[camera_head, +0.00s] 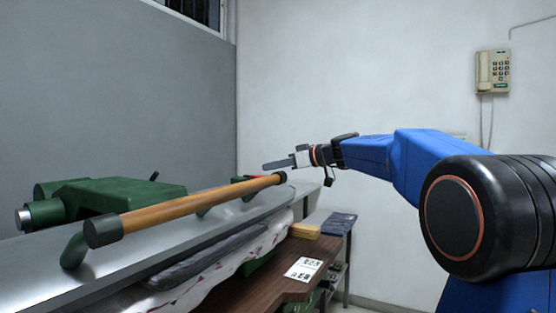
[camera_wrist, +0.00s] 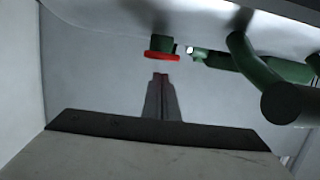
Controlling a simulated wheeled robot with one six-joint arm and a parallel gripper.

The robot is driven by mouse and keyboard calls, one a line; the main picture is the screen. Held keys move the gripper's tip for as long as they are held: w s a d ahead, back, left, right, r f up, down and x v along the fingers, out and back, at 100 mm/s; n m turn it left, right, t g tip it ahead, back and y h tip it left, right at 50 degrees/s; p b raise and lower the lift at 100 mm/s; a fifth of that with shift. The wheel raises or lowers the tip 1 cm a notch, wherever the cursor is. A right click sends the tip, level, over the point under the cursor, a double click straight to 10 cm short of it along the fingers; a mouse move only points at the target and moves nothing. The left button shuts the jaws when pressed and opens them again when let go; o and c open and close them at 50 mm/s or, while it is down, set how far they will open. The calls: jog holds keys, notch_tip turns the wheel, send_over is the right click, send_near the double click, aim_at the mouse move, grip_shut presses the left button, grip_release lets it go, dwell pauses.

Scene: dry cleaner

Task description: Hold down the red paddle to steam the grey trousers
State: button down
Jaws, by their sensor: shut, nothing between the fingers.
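The red paddle (camera_head: 247,179) shows as a small red sliver at the far end of the press, mostly hidden behind the wooden handle (camera_head: 190,207). In the wrist view the red paddle (camera_wrist: 162,56) sits on a green mount just beyond my fingertips, with a small gap in the picture. My gripper (camera_head: 268,165) is shut and empty, its fingers pointing left, close above the paddle in the head view. The shut fingers also show in the wrist view (camera_wrist: 160,80). The grey trousers (camera_head: 205,255) lie flat under the press's metal head (camera_head: 150,248), partly covered by it.
A green press arm (camera_head: 115,197) stands on the metal head. The handle's black end (camera_wrist: 283,103) is at right in the wrist view. A phone (camera_head: 493,72) hangs on the wall.

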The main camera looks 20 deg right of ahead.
jog(key=shift+f, duration=0.8)
